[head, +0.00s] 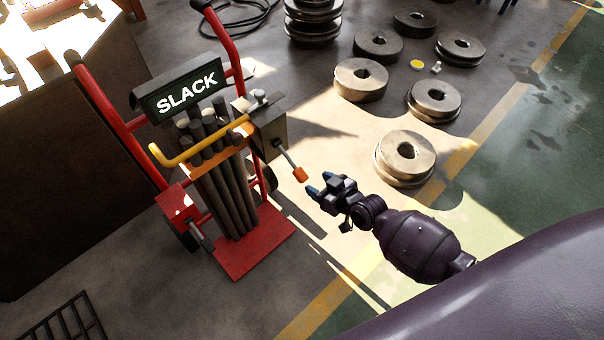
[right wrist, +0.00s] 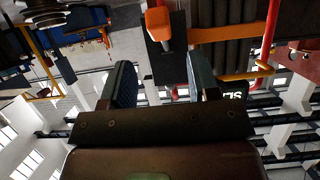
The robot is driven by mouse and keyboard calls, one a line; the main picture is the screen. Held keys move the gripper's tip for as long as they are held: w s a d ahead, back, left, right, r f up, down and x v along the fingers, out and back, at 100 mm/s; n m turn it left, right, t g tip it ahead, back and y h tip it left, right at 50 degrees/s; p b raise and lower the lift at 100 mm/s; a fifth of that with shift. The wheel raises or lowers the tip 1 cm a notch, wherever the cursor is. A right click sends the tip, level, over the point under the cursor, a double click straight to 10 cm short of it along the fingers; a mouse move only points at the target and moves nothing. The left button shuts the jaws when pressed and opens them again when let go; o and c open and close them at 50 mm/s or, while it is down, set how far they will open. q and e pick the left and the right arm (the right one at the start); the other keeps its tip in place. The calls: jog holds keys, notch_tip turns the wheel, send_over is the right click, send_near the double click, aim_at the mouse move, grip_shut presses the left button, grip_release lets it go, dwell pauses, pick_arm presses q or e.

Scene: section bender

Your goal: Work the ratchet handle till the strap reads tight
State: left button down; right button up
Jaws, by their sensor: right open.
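The ratchet handle is a short grey lever with an orange grip (head: 300,174), sticking out from a dark ratchet box (head: 268,133) on the side of a red hand truck (head: 255,245). An orange strap (head: 222,155) runs around a bundle of dark bars (head: 228,195) on the truck. The sign (head: 188,86) reads SLACK. My right gripper (head: 318,186) is open and empty, just right of and below the orange grip, apart from it. In the right wrist view the orange grip (right wrist: 158,24) shows ahead of the open fingers (right wrist: 160,85). My left gripper is out of view.
A yellow bar (head: 200,147) crosses the front of the truck. A red box (head: 176,204) sits on its left side. Several steel rollers (head: 406,158) lie on the floor at the right and back. A dark bench (head: 60,170) stands at the left.

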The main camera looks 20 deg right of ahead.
aim_at(304, 178)
jog(key=x, duration=0.2)
jog(key=b+x, duration=0.1)
jog(key=x, duration=0.2)
jog(key=b+x, duration=0.1)
jog(key=x, duration=0.1)
jog(key=shift+a+f, duration=0.1)
jog(key=shift+f, duration=0.3)
jog(key=shift+w+a+f, duration=0.1)
jog(key=shift+w, duration=0.4)
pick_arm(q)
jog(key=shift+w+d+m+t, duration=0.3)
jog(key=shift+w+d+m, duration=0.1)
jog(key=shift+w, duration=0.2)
pick_arm(e)
jog(key=shift+w, duration=0.15)
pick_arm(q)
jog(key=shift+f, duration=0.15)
pick_arm(e)
grip_shut()
